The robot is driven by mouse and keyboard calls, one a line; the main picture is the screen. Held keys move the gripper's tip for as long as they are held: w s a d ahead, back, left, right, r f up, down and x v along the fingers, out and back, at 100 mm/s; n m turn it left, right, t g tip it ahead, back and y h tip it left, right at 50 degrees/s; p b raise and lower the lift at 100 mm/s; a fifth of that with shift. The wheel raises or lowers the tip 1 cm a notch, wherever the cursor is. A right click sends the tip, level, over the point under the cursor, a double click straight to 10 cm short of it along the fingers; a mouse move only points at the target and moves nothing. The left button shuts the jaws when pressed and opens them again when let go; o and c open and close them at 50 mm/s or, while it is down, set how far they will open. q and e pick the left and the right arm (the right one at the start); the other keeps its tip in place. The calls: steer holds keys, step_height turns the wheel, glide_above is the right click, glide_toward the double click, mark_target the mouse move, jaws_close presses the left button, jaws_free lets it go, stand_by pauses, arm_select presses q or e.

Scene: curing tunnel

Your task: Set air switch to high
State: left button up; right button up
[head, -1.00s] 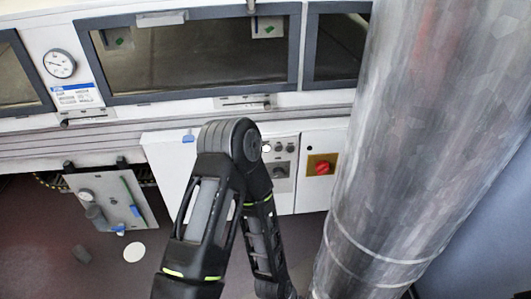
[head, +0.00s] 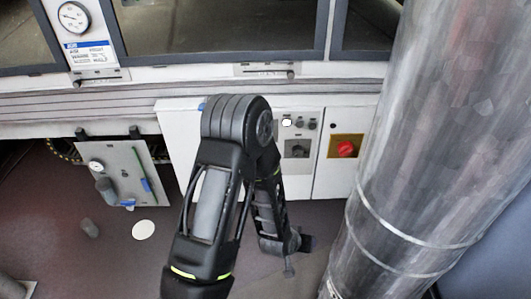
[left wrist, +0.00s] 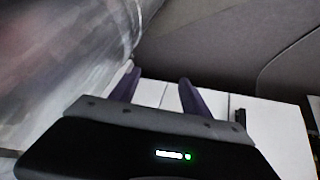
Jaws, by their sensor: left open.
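A white control cabinet (head: 180,140) hangs below the tunnel. It carries a grey rotary switch (head: 298,149) with a dark knob, below a small row of a white button and dark knobs. The text by this switch is too small to read, so I cannot tell whether it is the air switch or how it is set. My left gripper (head: 298,256) hangs low in front of the cabinet, below the switch and apart from it. In the left wrist view its two fingers (left wrist: 155,90) are spread and empty. My right gripper is not in view.
A red knob on a yellow plate (head: 346,147) is on the cabinet's right door. A large metal pipe (head: 430,130) stands close on the right. A gauge (head: 73,17) and a hanging panel (head: 125,170) are at left.

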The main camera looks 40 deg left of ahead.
arm_select(q)
steer(key=w+a+r+n+t+y+b, duration=0.1)
steer(key=w+a+n+t+y+b, duration=0.2)
steer(key=w+a+b, duration=0.45)
steer(key=w+a+r+n+t+y+b, duration=0.1)
steer(key=w+a+r+t+y+b, duration=0.1)
steer(key=a+r, duration=0.4)
steer(key=w+a+r+n+t+y+b, duration=0.2)
steer(key=a+r+y+b, duration=0.3)
steer(key=a, duration=0.5)
step_height(320, 180, up, 2)
steer(key=shift+w+r+t+b, duration=0.1)
steer(key=shift+w+t+b, duration=0.25)
steer(key=shift+t, duration=0.15)
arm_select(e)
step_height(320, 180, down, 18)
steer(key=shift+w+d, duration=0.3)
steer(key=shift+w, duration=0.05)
arm_select(q)
steer(key=shift+w, duration=0.1)
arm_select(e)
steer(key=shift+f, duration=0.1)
